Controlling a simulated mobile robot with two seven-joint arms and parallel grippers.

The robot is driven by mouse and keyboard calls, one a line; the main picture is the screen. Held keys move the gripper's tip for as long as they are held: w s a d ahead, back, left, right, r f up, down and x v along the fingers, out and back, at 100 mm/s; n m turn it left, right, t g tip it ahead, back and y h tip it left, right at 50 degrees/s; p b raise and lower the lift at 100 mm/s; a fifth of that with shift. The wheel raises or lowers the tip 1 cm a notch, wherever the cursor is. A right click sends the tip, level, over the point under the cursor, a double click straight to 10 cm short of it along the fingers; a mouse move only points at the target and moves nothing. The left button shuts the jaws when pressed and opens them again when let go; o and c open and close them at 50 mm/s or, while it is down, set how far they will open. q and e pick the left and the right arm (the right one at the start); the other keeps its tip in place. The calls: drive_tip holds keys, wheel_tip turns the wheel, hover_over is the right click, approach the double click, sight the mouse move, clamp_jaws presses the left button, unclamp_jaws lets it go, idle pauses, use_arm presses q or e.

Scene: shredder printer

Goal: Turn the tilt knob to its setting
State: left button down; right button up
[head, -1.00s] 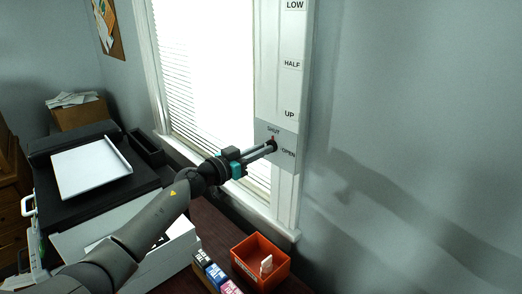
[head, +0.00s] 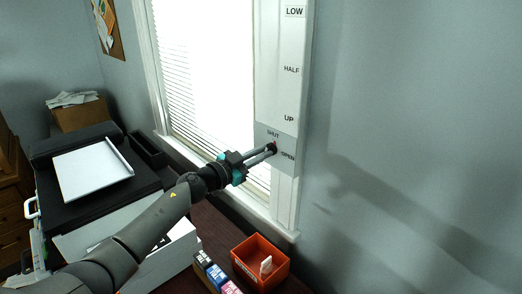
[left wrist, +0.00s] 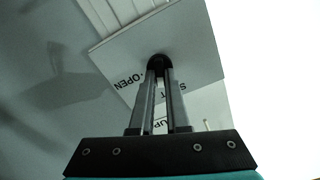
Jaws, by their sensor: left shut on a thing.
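The dark tilt knob (head: 274,146) sits on a grey plate (head: 263,137) on the window frame, with the labels SHUT above it and OPEN at its lower right. My left gripper (head: 271,149) reaches it from the lower left and is shut on the knob. In the left wrist view the two fingers (left wrist: 160,72) close on the round black knob (left wrist: 159,62), and the grey plate (left wrist: 195,38) lies behind. The fingers hide much of the knob, and its pointer cannot be made out. My right gripper is not in view.
A white strip (head: 291,40) above the plate carries LOW, HALF and UP labels. The bright window with blinds (head: 205,70) is left of it. Below are an orange bin (head: 246,270), several small boxes (head: 213,273) and a printer (head: 125,185). The right wall is clear.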

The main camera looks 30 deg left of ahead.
use_arm(q)
drive_tip(key=shift+d+f+m+b, duration=0.1)
drive_tip(key=shift+m+b, duration=0.15)
drive_tip(key=shift+m, duration=3.2)
drive_tip(key=shift+d+f+m+b, duration=0.1)
drive_tip(key=shift+m+b, duration=0.15)
drive_tip(key=shift+m, duration=3.2)
drive_tip(key=shift+a, duration=0.1)
drive_tip(key=c, duration=0.9)
unclamp_jaws()
drive_tip(key=shift+s, duration=0.15)
drive_tip(key=b+v, duration=0.1)
drive_tip(key=v, duration=1.4)
drive_tip(key=shift+b, duration=0.3)
